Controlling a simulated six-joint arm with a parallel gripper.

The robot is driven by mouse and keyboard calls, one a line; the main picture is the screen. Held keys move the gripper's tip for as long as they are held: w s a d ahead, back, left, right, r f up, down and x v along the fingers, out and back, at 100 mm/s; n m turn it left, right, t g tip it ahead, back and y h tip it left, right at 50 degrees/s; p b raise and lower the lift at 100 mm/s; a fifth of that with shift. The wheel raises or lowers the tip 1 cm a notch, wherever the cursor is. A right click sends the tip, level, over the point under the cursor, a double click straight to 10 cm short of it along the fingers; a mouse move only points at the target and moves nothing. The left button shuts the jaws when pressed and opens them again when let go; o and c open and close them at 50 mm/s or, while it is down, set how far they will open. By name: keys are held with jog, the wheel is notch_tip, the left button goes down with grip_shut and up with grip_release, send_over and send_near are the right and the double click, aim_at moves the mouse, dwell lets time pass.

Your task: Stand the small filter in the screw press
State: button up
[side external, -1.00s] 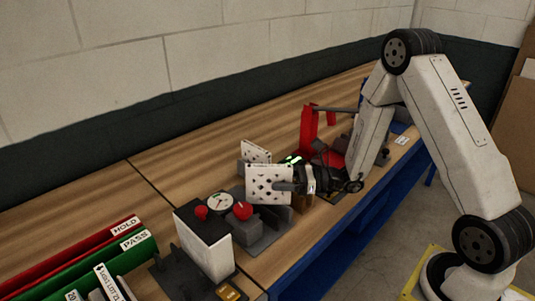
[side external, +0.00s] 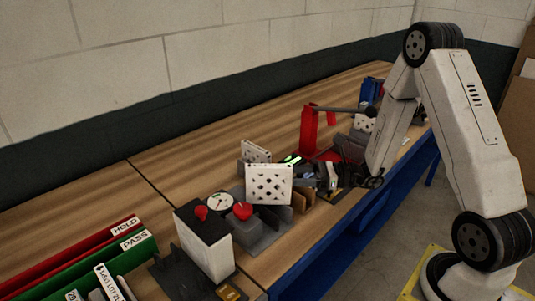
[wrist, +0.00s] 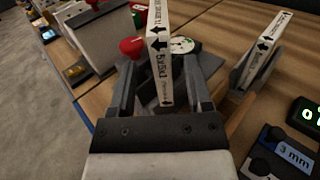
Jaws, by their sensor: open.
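A white filter with a perforated face (side external: 268,184) stands upright at the grey fixture with a red knob (side external: 242,210), which looks like the screw press. In the wrist view the filter's narrow edge (wrist: 160,62) shows a 5x5x1 label and arrows. My gripper (side external: 304,178) is just right of this filter. In the wrist view my gripper (wrist: 160,84) is open, one finger to each side of the filter edge, with gaps showing. The filter's lower edge is hidden, so I cannot tell how it is seated.
A second filter (side external: 256,151) stands behind, also at the right of the wrist view (wrist: 264,50). A black-topped white box (side external: 203,240) and a dial (side external: 220,202) are near. A red frame with a long bar (side external: 310,130) stands behind my gripper. Green PASS and red HOLD bins lie left.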

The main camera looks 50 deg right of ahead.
jog(key=v, duration=0.7)
dwell(0.6)
jog(key=s+a+f+n+g+h, duration=0.45)
jog(key=s+a+n+g, duration=0.55)
jog(key=n+g, duration=0.45)
jog(key=w+r+n+t+h, duration=0.1)
jog(key=n+h, duration=0.1)
jog(key=n, duration=0.2)
jog(key=w+r+n+t+h, duration=0.1)
jog(key=n+t+h, duration=0.1)
jog(key=n+h, duration=0.1)
jog(key=w+d+r+n+t+h, duration=0.1)
jog(key=w+n+h, duration=0.1)
jog(key=n, duration=0.3)
jog(key=shift+r+n+h, duration=0.25)
jog(key=shift+r+h, duration=0.05)
jog(key=shift+h, duration=0.35)
